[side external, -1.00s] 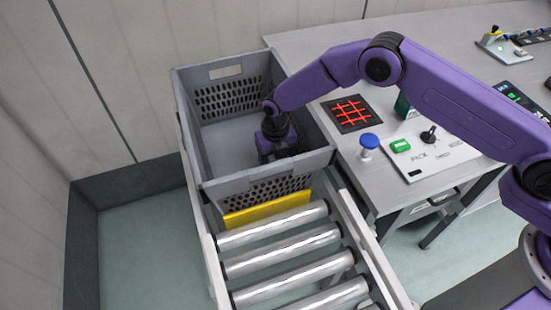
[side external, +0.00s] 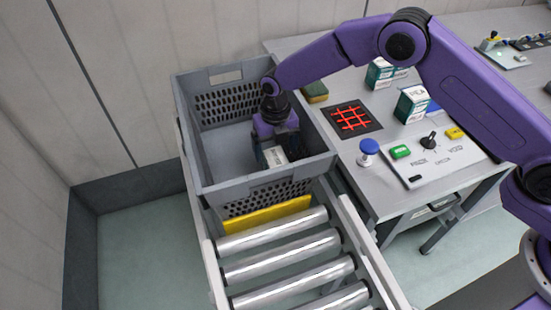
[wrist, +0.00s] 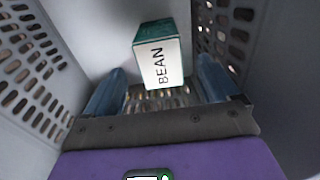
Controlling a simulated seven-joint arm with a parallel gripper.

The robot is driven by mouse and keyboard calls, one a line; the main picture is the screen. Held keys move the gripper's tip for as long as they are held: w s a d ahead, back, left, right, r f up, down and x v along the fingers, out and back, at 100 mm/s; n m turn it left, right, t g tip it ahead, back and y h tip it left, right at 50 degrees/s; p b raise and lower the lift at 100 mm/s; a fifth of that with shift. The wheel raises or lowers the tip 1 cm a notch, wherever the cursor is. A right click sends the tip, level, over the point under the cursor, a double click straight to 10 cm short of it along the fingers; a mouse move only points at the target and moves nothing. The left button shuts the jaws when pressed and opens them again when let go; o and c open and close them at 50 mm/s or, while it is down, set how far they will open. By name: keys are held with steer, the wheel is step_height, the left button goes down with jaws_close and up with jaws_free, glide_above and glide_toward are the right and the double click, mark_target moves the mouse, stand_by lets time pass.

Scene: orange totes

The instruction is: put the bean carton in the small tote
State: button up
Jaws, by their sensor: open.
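The bean carton (wrist: 157,66), white with a green top and the word BEAN, lies ahead of my open fingers in the wrist view. It also shows in the side view (side external: 275,156), inside the grey tote (side external: 205,187) near its front wall. My gripper (side external: 276,146) is down inside this tote, just over the carton. In the wrist view my gripper (wrist: 163,84) has its two blue fingers wide apart, one to each side of the carton. I cannot tell whether either finger touches it. The carton's lower part is partly hidden in the side view.
The tote's perforated walls stand close around my gripper. A roller conveyor (side external: 280,240) with a yellow strip (side external: 267,214) is in front. The bench at right holds green-and-white cartons (side external: 411,104), a sponge-like block (side external: 315,92), a blue button (side external: 368,147) and a control panel (side external: 428,160).

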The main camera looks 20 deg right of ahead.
steer(key=shift+r, duration=2.35)
